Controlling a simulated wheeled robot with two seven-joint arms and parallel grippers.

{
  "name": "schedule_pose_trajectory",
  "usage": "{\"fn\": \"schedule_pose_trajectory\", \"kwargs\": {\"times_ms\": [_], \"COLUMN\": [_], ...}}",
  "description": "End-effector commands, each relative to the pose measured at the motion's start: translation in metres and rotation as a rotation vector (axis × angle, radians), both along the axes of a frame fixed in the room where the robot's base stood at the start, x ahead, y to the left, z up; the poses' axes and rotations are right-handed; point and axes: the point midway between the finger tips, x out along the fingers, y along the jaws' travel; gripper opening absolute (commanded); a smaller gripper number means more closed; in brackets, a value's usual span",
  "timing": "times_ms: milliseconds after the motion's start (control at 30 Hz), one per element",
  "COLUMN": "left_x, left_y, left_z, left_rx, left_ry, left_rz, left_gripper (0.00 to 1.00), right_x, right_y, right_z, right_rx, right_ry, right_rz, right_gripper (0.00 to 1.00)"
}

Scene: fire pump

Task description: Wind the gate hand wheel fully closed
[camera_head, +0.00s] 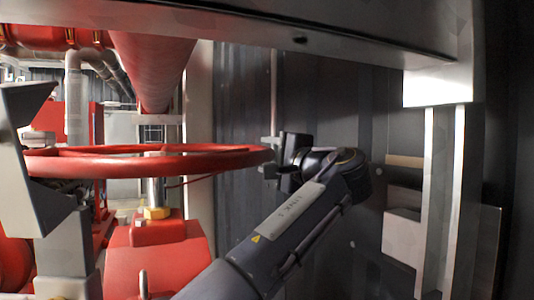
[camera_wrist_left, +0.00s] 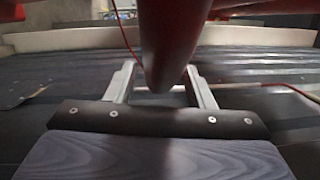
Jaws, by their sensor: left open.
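The red hand wheel (camera_head: 150,165) lies level on an upright metal stem (camera_head: 155,190), with a brass-coloured nut (camera_head: 157,213) below it. My left gripper (camera_head: 270,157) is at the right edge of the wheel's rim, with its arm rising from the bottom of the head view. In the left wrist view the left gripper (camera_wrist_left: 163,85) is open. Its two pale fingers stand apart on either side of the dark red rim (camera_wrist_left: 170,45). Whether either finger touches the rim cannot be told. My right gripper is not in view.
A red valve body (camera_head: 160,262) stands under the wheel. A thick red pipe (camera_head: 150,65) runs above and behind it. A dark panelled wall (camera_head: 330,110) is close behind the gripper. A pale metal upright (camera_head: 437,190) stands at right, and a metal beam (camera_head: 270,30) crosses overhead.

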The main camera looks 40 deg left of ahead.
Motion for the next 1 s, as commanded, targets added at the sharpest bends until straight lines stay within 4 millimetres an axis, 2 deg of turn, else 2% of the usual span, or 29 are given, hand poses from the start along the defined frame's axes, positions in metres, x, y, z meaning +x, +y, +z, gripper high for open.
{"fn": "schedule_pose_trajectory", "kwargs": {"times_ms": [133, 400, 767, 1000], "left_x": [0.0026, 0.003, 0.003, -0.0023], "left_y": [0.0095, 0.0104, 0.0103, 0.0076], "left_z": [0.001, 0.0007, 0.0006, -0.0011], "left_rx": [-0.001, -0.001, -0.001, -0.001], "left_ry": [-0.001, 0.0, -0.001, -0.002], "left_rz": [-0.001, -0.002, -0.001, -0.021], "left_gripper": [0.49, 0.47, 0.0, 0.0], "right_x": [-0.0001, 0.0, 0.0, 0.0], "right_y": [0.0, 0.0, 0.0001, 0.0], "right_z": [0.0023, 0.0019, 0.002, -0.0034], "right_rx": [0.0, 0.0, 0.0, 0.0], "right_ry": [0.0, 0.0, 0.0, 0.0], "right_rz": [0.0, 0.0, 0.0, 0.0], "right_gripper": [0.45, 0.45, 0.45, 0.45]}}
